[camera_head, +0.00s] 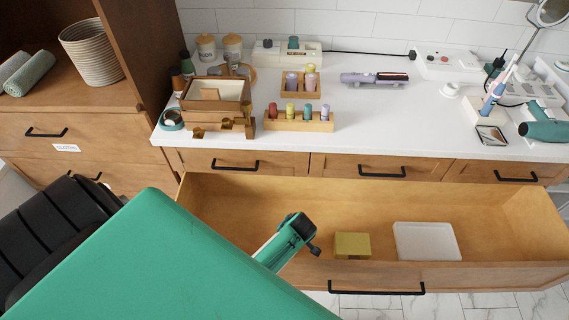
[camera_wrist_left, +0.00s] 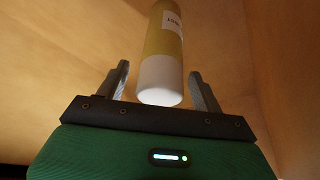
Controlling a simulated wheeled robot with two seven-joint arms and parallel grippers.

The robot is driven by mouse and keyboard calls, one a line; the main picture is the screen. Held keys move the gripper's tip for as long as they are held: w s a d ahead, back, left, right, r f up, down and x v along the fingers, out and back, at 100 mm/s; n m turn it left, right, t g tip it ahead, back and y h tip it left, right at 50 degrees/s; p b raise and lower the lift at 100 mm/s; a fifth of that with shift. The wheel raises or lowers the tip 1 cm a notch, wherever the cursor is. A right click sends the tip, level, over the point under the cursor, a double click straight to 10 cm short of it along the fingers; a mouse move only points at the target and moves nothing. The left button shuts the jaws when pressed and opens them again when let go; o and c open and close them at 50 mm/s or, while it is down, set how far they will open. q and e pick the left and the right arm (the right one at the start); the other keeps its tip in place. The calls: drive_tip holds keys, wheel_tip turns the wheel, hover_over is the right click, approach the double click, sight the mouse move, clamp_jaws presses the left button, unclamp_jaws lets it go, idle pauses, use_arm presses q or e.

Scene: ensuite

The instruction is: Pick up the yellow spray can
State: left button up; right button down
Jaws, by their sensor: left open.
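The yellow spray can (camera_wrist_left: 164,45) shows in the left wrist view, with a white band carrying dark lettering and a rounded white end (camera_wrist_left: 160,79). It lies inside a wooden space, and its far end is cut off by the top of the picture. My left gripper (camera_wrist_left: 159,71) is open, with one grey finger on each side of the can's white end. Gaps show between both fingers and the can. In the head view I cannot see the can or the left fingertips; my green arm covers part of the drawer. My right gripper is not in view.
The open wooden drawer (camera_head: 470,274) holds a yellow box (camera_head: 352,245) and a white tray (camera_head: 427,241). Bare floor shows in the drawer's right part. The white counter (camera_head: 380,128) above carries bottles, wooden stands and a hair dryer (camera_head: 545,124).

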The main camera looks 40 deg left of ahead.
use_arm(q)
drive_tip(key=shift+a+f, duration=0.1)
drive_tip(key=shift+f, duration=0.2)
drive_tip(key=shift+c, duration=0.5)
drive_tip(key=c, duration=1)
drive_tip(key=shift+c, duration=0.2)
drive_tip(key=shift+r, duration=0.15)
